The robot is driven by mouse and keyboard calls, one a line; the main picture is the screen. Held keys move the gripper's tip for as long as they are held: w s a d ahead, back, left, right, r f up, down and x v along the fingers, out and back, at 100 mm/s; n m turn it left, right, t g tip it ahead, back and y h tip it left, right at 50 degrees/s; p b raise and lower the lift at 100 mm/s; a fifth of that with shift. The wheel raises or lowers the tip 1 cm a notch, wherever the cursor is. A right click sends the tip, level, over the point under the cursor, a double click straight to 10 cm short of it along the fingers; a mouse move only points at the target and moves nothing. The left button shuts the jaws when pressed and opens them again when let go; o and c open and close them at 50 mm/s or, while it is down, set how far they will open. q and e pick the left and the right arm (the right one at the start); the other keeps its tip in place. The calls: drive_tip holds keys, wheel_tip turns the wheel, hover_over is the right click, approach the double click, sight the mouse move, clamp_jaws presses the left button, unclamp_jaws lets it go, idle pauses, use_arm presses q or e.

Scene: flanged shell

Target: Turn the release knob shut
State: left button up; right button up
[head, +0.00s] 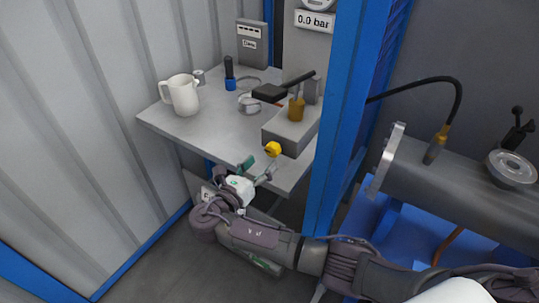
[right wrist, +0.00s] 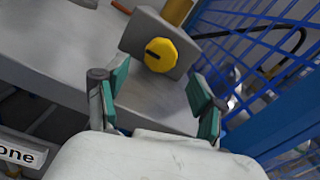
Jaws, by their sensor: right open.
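The yellow release knob (head: 272,149) sits on the front face of a grey pump block (head: 288,131) on the table. In the right wrist view the round knob (right wrist: 160,55) faces me, with a dark slanted bar across it. My right gripper (head: 258,168) is open and empty, just in front of and slightly below the knob. In the wrist view its two green-padded fingers (right wrist: 157,88) stand apart on either side, short of the knob and not visibly touching it. My left gripper is out of view.
The grey table (head: 215,135) also holds a white jug (head: 182,95) and a blue-black bottle (head: 230,74). A black pump lever (head: 283,88) extends above the block. A blue post (head: 337,110) stands close right. A display (head: 314,21) reads 0.0 bar.

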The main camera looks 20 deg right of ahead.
sight(271, 154)
drive_tip(key=x, duration=0.4)
drive_tip(key=shift+w+d, duration=0.25)
drive_tip(key=shift+d, duration=0.05)
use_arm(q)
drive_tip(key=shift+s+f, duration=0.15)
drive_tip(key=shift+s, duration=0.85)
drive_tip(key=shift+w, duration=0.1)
use_arm(e)
drive_tip(key=c, duration=1.1)
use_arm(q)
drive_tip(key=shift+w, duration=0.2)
use_arm(e)
drive_tip(key=shift+c, duration=0.2)
